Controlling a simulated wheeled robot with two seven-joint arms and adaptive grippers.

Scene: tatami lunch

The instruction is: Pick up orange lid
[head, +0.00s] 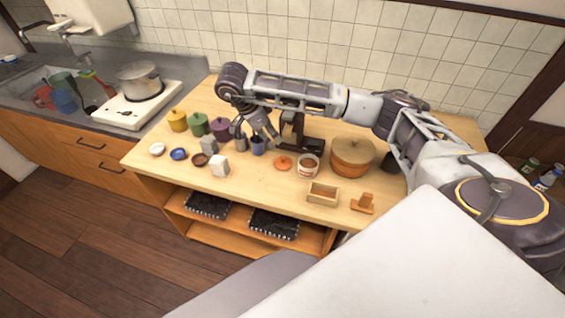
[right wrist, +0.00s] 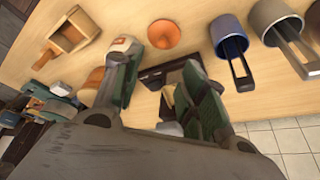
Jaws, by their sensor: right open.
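The orange lid (head: 283,163) is a small round disc with a knob, lying on the wooden table in the head view. It also shows in the right wrist view (right wrist: 163,33), near the top centre, beyond my fingers and apart from them. My right gripper (head: 259,135) is open above the table, behind and left of the lid in the head view, over a blue cup (head: 258,150). In the right wrist view its fingers (right wrist: 158,80) stand spread with no object held between them. My left gripper is not in view.
A dark stand (head: 293,143) is behind the lid. A red-and-white tin (head: 308,168) and a large orange-brown pot (head: 352,158) stand to its right. A wooden box (head: 322,194) is in front. Coloured canisters (head: 198,125) and small bowls sit left. Bare tabletop lies in front of the lid.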

